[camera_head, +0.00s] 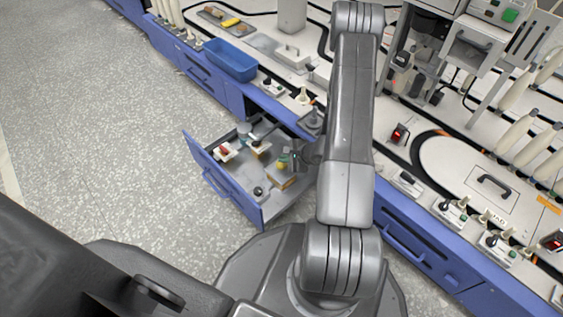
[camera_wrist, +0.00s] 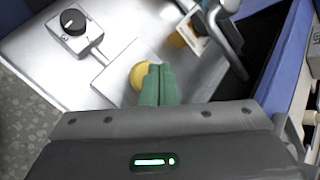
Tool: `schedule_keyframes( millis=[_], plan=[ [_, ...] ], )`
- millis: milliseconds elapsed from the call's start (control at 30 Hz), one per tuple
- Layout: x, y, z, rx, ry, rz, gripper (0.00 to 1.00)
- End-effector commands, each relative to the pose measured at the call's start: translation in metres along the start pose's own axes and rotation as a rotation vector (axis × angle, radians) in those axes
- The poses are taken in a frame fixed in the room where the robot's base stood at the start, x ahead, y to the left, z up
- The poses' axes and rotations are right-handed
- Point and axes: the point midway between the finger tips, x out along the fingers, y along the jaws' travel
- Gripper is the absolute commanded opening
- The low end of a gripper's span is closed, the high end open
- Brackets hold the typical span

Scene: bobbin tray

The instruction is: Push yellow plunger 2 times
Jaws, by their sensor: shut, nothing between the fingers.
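The yellow plunger (camera_wrist: 138,76) is a round yellow knob on a light grey panel inside the open drawer. In the wrist view my gripper (camera_wrist: 158,70) has its green fingers together over the plunger's right side, hiding part of it. I cannot tell whether the fingertips touch it. In the head view the yellow plunger (camera_head: 281,166) shows small in the drawer, with my gripper (camera_head: 291,158) just beside and above it. My gripper is shut and holds nothing.
The open blue drawer (camera_head: 228,182) also holds a black knob on a grey box (camera_wrist: 75,24) and several small parts. A metal bar (camera_wrist: 226,40) rises right of the fingers. A blue bin (camera_head: 230,61) stands on the bench. Speckled floor lies clear to the left.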

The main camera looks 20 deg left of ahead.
Motion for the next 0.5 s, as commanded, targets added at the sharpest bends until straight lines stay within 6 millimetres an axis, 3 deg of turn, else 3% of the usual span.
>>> schedule_keyframes(
  millis=[500],
  plan=[
    [-0.0067,-0.0054,0.005,0.0,0.0,-0.001,0.0]
  ],
)
